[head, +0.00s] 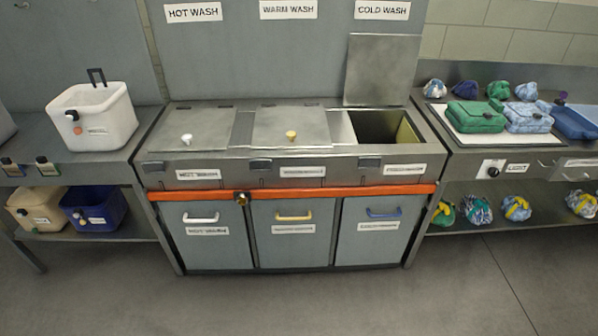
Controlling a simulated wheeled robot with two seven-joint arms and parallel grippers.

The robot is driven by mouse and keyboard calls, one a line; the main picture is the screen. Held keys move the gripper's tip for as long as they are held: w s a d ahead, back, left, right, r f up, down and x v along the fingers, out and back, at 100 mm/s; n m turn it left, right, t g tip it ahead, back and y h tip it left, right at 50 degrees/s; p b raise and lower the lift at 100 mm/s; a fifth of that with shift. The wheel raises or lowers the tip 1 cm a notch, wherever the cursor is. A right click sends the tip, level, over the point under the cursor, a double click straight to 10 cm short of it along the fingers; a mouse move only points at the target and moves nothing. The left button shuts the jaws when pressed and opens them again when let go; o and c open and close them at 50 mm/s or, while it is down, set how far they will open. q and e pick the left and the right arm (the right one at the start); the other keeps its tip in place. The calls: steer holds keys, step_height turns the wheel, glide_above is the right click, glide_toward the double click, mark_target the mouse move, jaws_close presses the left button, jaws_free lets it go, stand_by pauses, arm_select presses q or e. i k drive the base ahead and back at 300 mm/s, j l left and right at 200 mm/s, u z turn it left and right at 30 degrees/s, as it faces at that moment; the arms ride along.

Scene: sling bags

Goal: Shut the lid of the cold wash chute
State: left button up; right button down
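The cold wash chute (388,127) is the right-hand opening in the steel counter, below the "COLD WASH" sign (382,10). It is open and its inside looks dark and empty where I can see. Its lid (382,69) is a grey metal plate standing upright at the back edge of the opening, against the back panel. The lid's knob does not show. The hot wash lid (190,131) with a white knob and the warm wash lid (291,128) with a yellow knob lie flat and shut. Neither of my grippers is in view.
An orange rail (340,192) runs along the counter front, above three cabinet doors. A white bin (92,116) stands on the left bench. Green and blue bags (475,117) lie on a tray on the right bench. The floor in front (300,305) is clear.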

mark_target(380, 69)
steer(key=l+u, duration=0.15)
steer(key=u, duration=0.45)
steer(key=l+u, duration=0.2)
steer(key=l, duration=0.25)
steer(key=k+l+u, duration=0.25)
steer(key=l, duration=0.15)
steer(key=l+u, duration=0.2)
steer(key=l, duration=0.2)
steer(key=k+l+u, duration=0.25)
steer(key=l, duration=0.15)
steer(key=i, duration=0.1)
